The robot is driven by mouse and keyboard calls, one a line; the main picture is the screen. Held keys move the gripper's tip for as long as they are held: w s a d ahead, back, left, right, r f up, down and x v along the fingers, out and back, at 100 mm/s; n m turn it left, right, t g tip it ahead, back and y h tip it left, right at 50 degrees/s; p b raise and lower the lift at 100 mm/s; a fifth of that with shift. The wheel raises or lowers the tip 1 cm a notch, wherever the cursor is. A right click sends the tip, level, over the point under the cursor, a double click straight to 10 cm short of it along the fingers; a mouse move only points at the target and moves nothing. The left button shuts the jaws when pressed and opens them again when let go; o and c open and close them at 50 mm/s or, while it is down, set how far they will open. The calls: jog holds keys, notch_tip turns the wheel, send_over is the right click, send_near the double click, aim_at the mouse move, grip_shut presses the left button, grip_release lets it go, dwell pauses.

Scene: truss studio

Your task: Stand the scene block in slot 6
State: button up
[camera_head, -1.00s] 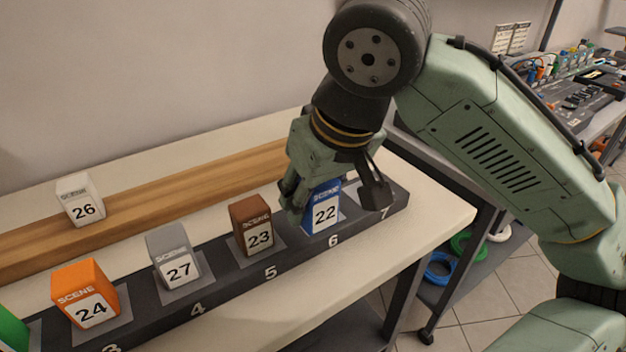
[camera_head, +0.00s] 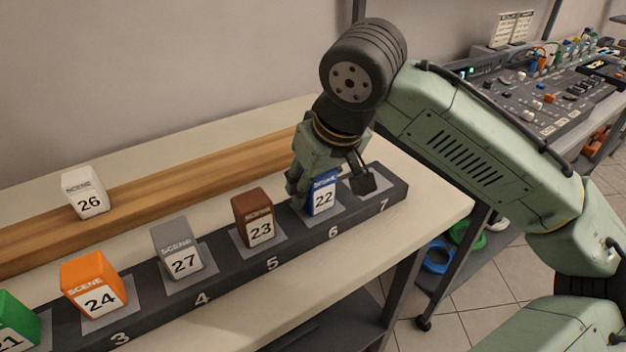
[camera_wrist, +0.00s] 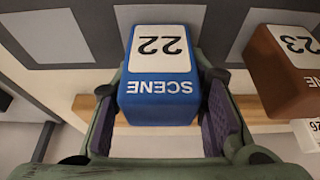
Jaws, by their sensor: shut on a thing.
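The blue scene block 22 (camera_head: 322,194) is upright at slot 6 of the dark numbered rack (camera_head: 228,281), above the printed 6. My gripper (camera_head: 328,188) is over it, with a finger on either side. In the wrist view the blue block (camera_wrist: 160,62) sits between the two purple-padded fingers (camera_wrist: 172,125), and my gripper is shut on it. Whether its base fully touches the slot floor is hard to tell.
Brown block 23 (camera_head: 253,217) stands in slot 5, grey block 27 (camera_head: 177,249) in slot 4 and orange block 24 (camera_head: 93,284) in slot 3. A green block (camera_head: 17,322) is at far left. White block 26 (camera_head: 84,193) sits on the wooden ledge. Slot 7 is empty.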

jog(key=shift+f, duration=0.2)
jog(key=o, duration=1.2)
jog(key=shift+r, duration=0.6)
jog(key=v, duration=1.1)
jog(key=shift+s, duration=0.15)
jog(key=shift+r, duration=0.1)
